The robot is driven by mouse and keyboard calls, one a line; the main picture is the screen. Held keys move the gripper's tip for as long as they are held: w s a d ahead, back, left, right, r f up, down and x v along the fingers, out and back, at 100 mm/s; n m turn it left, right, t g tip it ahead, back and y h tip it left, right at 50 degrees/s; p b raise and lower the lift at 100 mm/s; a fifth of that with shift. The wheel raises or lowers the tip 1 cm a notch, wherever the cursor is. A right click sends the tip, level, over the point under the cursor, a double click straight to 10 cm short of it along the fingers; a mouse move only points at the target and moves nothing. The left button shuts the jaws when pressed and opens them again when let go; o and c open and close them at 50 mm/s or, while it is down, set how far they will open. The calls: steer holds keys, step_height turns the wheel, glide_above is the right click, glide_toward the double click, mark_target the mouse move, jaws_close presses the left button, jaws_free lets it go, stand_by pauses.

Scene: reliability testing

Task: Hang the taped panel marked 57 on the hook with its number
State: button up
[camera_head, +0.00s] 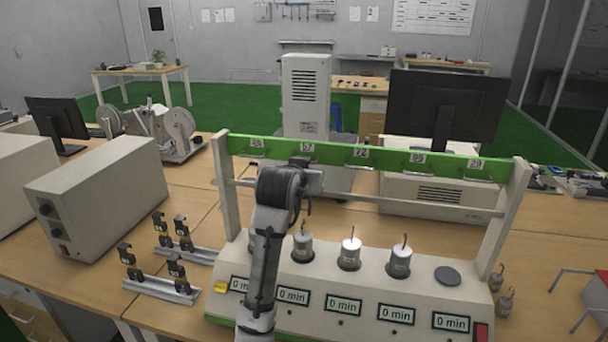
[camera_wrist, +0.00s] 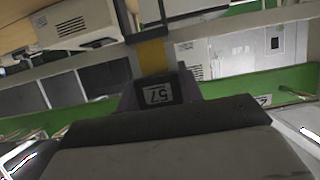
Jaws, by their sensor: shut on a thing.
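My gripper (camera_head: 302,168) is raised at the green bar (camera_head: 400,161) of the rack, close below the number 57 label (camera_head: 307,147). It is shut on the taped panel, mostly hidden behind my wrist in the head view. In the wrist view a strip with a yellow band (camera_wrist: 152,56) extends from the jaws, and a white label reading 57 (camera_wrist: 157,93) shows upside down on a dark piece there. The hook under the bar's 57 label is hidden by my gripper. I cannot tell whether the panel touches it.
Other numbered hooks line the green bar, such as those at 95 (camera_head: 417,157) and 29 (camera_head: 476,163). Below stands a tester base (camera_head: 330,270) with metal weights (camera_head: 350,248) and displays. A rack post (camera_head: 226,185) rises at left, and a monitor (camera_head: 444,108) stands behind.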

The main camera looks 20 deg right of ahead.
steer(key=o, duration=1.1)
steer(key=shift+o, duration=0.2)
steer(key=shift+s, duration=0.1)
